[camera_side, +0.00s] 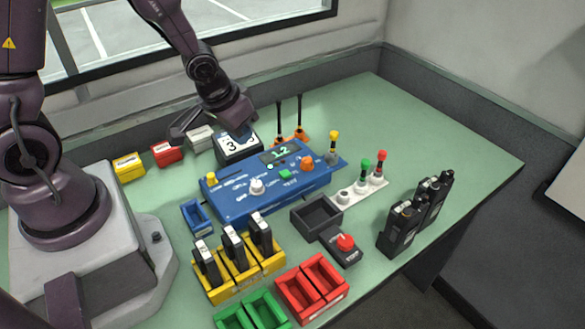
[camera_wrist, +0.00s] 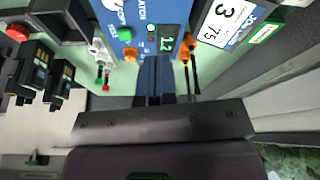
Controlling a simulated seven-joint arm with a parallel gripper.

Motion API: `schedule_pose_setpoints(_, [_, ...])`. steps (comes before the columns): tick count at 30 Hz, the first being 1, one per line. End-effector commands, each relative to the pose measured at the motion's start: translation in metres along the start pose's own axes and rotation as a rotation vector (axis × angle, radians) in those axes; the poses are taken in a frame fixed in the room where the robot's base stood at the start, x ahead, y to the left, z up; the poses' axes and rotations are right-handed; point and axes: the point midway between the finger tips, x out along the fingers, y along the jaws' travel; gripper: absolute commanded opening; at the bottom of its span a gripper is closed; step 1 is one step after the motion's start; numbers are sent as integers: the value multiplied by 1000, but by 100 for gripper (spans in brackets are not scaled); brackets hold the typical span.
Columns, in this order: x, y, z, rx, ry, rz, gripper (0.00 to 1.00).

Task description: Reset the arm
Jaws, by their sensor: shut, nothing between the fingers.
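My gripper (camera_side: 240,131) is shut and empty. The panel (camera_side: 235,203) carries a green display reading 1.2, a white knob, a yellow button, a green button and an orange button. Whether the fingertips touch anything cannot be told.
Yellow bins (camera_side: 243,275) with black radios, red bins (camera_side: 311,288) and green bins (camera_side: 250,312) stand in front. A dark tray (camera_side: 316,215), a red-knobbed box (camera_side: 343,245) and more radios (camera_side: 400,228) lie right. Antennas with orange bases (camera_side: 300,133) rise behind the panel. The right table end is clear.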

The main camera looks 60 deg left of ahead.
Motion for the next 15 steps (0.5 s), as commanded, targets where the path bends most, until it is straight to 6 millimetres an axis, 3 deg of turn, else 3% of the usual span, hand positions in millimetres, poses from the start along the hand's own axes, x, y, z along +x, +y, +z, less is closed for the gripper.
schedule_pose_setpoints(1, [-21,-3,-1,29,-14,-33,0])
schedule_pose_setpoints(9, [-128,1,23,141,-101,-68,0])
schedule_pose_setpoints(15, [-194,16,45,190,-44,8,0])
